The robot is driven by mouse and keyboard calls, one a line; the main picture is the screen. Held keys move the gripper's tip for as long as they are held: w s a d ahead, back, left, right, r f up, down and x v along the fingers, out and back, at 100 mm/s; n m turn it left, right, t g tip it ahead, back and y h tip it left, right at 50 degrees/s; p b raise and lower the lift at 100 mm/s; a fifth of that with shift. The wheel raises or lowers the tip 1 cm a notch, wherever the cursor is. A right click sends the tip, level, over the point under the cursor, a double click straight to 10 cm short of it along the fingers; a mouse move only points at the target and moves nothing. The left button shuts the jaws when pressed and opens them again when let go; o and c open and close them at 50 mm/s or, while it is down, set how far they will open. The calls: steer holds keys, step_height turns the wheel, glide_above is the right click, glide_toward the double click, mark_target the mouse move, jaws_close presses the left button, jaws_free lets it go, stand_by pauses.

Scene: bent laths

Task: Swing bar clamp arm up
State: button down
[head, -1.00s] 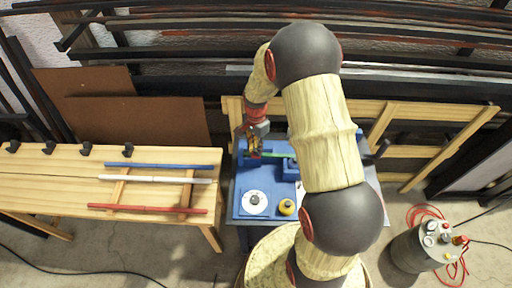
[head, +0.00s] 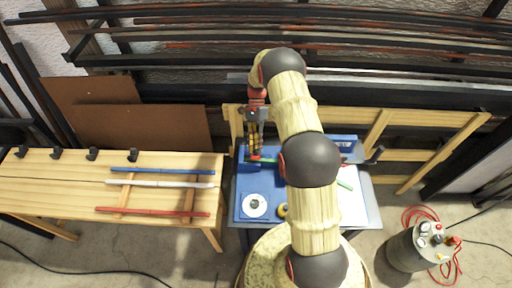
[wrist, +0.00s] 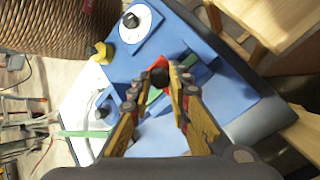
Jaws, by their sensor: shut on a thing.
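My gripper (head: 255,143) points down over the back left of the blue bench fixture (head: 242,182). In the wrist view my gripper (wrist: 157,83) has its yellow fingers closed around a dark round knob (wrist: 158,73), which seems to be the end of the bar clamp arm. A red piece (wrist: 186,60) shows just beyond it. A green strip (wrist: 151,96) runs below the fingers, and its end shows in the head view (head: 269,160). The rest of the clamp arm is hidden by the fingers and my arm, so its angle cannot be told.
A white disc (head: 254,204) and a yellow object (head: 282,211) sit on the fixture. A wooden table (head: 60,195) with blue, white and red laths stands left. A grey canister (head: 418,250) with a red hose stands on the floor at right. Dark racks line the wall.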

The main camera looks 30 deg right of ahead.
steer(key=shift+w+d+g+y, duration=0.15)
steer(key=shift+w+g+y, duration=0.15)
steer(key=shift+g, duration=0.1)
stand_by(0.4)
steer(key=c, duration=1.7)
jaws_free()
steer(key=shift+o, duration=0.3)
steer(key=v, duration=0.7)
steer(key=shift+w+d, duration=0.2)
steer(key=shift+w, duration=0.05)
